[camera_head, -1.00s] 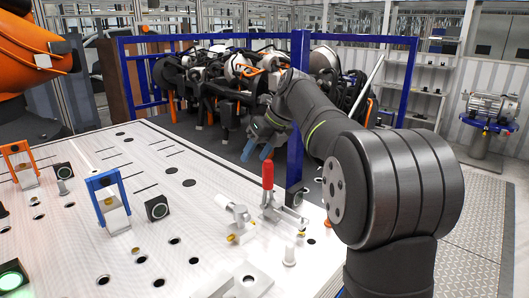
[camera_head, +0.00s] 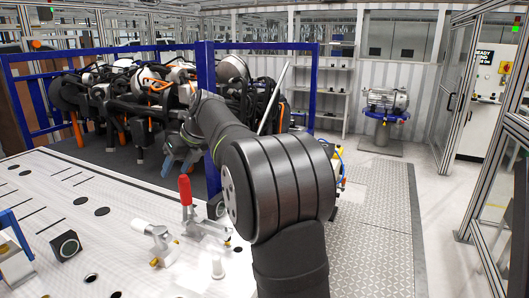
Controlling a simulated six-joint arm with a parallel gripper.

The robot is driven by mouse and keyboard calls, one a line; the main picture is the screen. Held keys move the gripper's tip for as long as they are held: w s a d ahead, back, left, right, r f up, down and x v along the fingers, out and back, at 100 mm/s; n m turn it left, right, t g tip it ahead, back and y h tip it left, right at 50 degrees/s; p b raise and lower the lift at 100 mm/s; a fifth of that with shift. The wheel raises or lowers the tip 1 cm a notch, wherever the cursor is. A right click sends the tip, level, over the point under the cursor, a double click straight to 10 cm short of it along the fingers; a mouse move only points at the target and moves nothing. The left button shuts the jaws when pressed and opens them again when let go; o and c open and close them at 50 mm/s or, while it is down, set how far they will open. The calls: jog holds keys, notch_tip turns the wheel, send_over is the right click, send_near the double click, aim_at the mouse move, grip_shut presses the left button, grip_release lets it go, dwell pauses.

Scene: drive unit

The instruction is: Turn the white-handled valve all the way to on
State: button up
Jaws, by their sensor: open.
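My gripper (camera_head: 181,162) is at the end of my dark arm, left of centre. Its two blue fingertips point down and are apart, with nothing seen between them. It appears above or beyond the bench's far edge, behind the red-handled clamp in the picture.
The red-handled toggle clamp (camera_head: 186,192) stands on the perforated bench top (camera_head: 110,205). A blue frame (camera_head: 207,95) and dark machinery (camera_head: 140,95) are behind it. A silver unit on a blue stand (camera_head: 387,103) is at the back right. The floor plate (camera_head: 375,225) looks clear.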

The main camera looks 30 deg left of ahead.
jog(key=n+g+h, duration=0.2)
send_near(146, 223)
jog(key=x, duration=0.4)
jog(key=shift+s+f, duration=0.1)
jog(key=shift+s, duration=0.05)
jog(key=shift+a+f, duration=0.2)
jog(key=shift+f, duration=0.25)
jog(key=shift+r, duration=0.1)
